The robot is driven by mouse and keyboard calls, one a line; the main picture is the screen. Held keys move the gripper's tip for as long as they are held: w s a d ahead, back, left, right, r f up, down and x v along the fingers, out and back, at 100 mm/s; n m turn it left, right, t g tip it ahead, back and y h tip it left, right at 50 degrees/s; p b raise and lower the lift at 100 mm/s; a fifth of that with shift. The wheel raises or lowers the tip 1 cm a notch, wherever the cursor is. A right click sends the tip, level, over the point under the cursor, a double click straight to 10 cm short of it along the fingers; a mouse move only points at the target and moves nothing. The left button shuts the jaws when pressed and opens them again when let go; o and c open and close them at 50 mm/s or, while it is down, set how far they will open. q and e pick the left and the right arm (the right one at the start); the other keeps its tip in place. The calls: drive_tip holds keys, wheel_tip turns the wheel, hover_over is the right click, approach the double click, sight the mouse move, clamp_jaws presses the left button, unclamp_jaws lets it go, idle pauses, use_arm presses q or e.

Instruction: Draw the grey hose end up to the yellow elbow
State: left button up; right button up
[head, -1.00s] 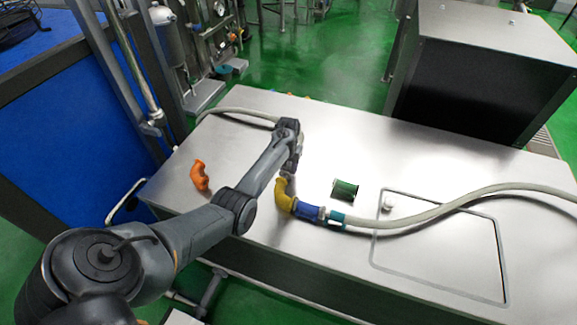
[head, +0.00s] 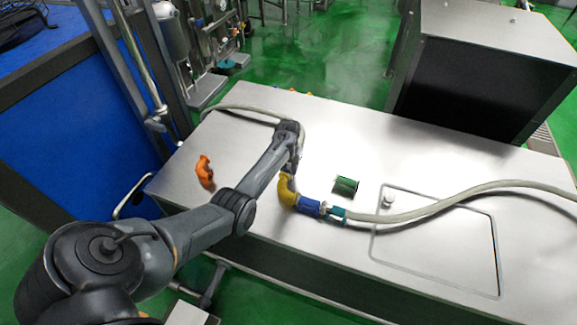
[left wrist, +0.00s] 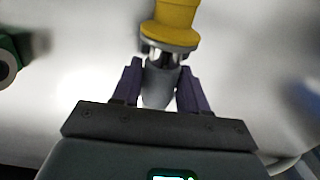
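The yellow elbow (head: 286,191) lies on the steel table, joined to a blue coupling (head: 308,207). In the left wrist view the elbow's flanged mouth (left wrist: 172,32) faces my gripper. My left gripper (head: 295,168) is at the elbow's far side. In the left wrist view its purple fingers (left wrist: 160,88) are shut on the grey hose end (left wrist: 159,85), one on each side. The hose end points at the flange, with a metal fitting between; whether they touch I cannot tell. The grey hose (head: 245,108) runs back left from my gripper. My right gripper is out of view.
An orange elbow (head: 204,171) lies on the table at left. A green fitting (head: 346,186) lies right of the yellow elbow. A second pale hose (head: 425,213) with a teal collar (head: 336,214) runs off right, across a panel outline. A steel cabinet (head: 480,75) stands behind.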

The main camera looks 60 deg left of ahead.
use_arm(q)
drive_tip(key=o, duration=0.5)
drive_tip(key=shift+r, duration=0.1)
wheel_tip(320, 180, up, 9)
drive_tip(key=p, duration=0.3)
drive_tip(key=shift+r, duration=0.8)
